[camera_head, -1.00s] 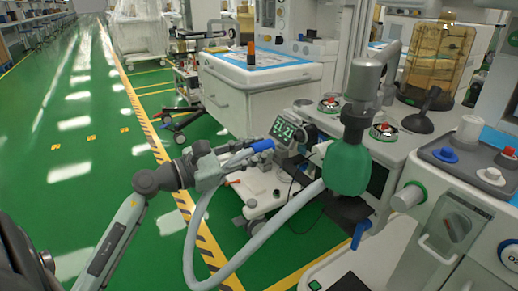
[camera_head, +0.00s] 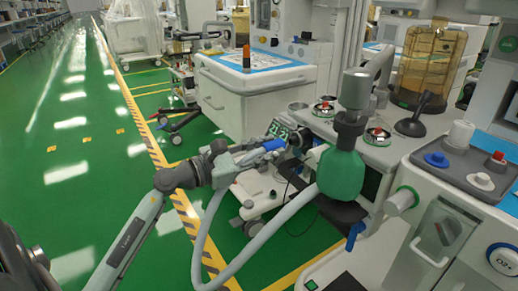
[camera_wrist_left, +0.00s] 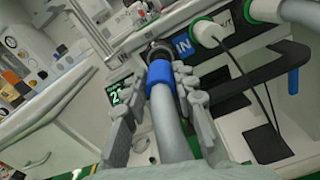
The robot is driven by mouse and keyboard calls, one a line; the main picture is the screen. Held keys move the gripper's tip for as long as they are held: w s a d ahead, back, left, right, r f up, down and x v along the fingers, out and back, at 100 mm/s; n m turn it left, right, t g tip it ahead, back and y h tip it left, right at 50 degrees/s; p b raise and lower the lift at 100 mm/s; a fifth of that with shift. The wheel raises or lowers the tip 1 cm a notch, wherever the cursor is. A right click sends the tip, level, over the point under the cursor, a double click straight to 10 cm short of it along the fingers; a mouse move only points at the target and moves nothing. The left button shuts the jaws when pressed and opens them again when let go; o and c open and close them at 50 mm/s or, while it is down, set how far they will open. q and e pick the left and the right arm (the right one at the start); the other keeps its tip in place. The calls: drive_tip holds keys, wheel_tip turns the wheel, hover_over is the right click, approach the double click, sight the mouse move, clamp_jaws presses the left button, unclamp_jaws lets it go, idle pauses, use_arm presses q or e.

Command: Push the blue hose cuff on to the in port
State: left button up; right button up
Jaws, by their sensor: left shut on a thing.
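The blue hose cuff (camera_head: 272,145) is on the end of a grey corrugated hose (camera_head: 200,235), which loops down below my left gripper (camera_head: 248,156). In the left wrist view the gripper's fingers (camera_wrist_left: 155,105) are shut around the hose just behind the cuff (camera_wrist_left: 160,76). The dark in port (camera_wrist_left: 157,51) lies straight beyond the cuff's end, next to a blue IN label (camera_wrist_left: 183,46). Cuff and port look in line and close together; I cannot tell whether they touch. My right gripper is out of view.
A white port with a green ring (camera_wrist_left: 205,32) is right of the in port, by the OUT label. A green bag (camera_head: 340,176) hangs right of the cuff. A small monitor (camera_head: 277,129) is behind the cuff. Green floor (camera_head: 80,170) is open at left.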

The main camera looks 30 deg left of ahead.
sight(281, 144)
use_arm(q)
drive_tip(key=shift+x, duration=0.75)
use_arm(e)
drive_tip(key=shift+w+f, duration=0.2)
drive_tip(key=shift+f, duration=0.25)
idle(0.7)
use_arm(q)
drive_tip(key=shift+p+x, duration=0.55)
drive_tip(key=shift+x, duration=0.8)
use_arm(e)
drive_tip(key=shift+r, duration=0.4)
use_arm(q)
drive_tip(key=o, duration=1.1)
drive_tip(key=shift+s, duration=0.1)
drive_tip(key=v, duration=1.2)
